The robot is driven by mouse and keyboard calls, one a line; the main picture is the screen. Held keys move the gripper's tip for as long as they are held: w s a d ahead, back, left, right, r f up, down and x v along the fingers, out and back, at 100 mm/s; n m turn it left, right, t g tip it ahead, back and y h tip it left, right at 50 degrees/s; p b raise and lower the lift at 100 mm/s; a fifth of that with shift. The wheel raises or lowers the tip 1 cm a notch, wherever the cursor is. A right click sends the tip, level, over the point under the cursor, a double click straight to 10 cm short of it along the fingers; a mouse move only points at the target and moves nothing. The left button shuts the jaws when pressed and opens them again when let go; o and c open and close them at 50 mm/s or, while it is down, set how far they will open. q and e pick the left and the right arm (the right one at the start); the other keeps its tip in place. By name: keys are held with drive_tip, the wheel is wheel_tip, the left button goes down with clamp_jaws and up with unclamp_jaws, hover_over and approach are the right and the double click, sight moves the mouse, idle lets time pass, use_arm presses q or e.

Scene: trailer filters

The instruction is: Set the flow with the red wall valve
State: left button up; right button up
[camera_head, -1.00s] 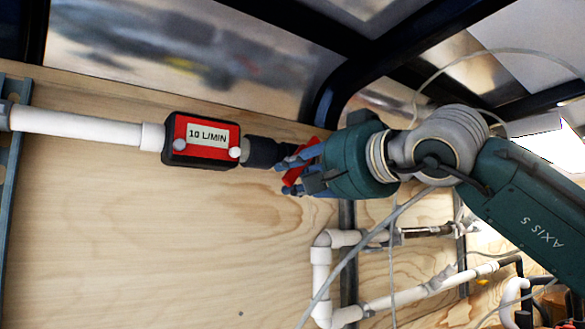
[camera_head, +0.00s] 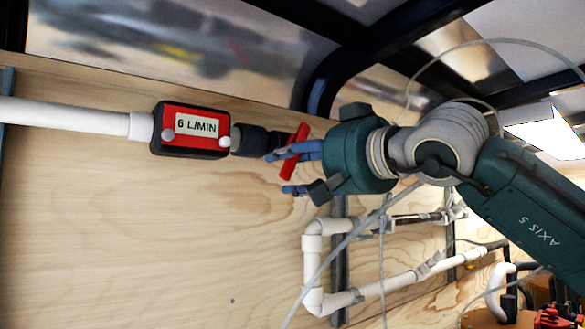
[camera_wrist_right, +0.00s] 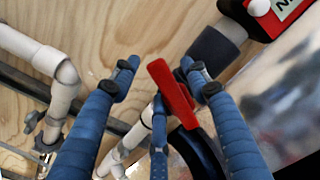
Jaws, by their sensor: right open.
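The red valve handle (camera_head: 295,152) sits at the right end of a dark fitting (camera_head: 258,141) on the white wall pipe. It stands tilted, its top leaning right. A red and black flow meter (camera_head: 190,130) left of it reads 6 L/MIN. My right gripper (camera_head: 288,172) is at the handle with its blue fingers spread. In the right wrist view the handle (camera_wrist_right: 172,90) lies between the open fingers, close to the right-hand one; I cannot tell whether they touch. My left gripper is not in view.
White pipes (camera_head: 313,270) run along the plywood wall below my right arm. A thin grey cable hangs from that arm in front of them. Orange equipment (camera_head: 490,319) stands at the bottom right. The plywood below the meter is bare.

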drive_tip(key=v, duration=1.2)
drive_tip(key=shift+w, duration=0.1)
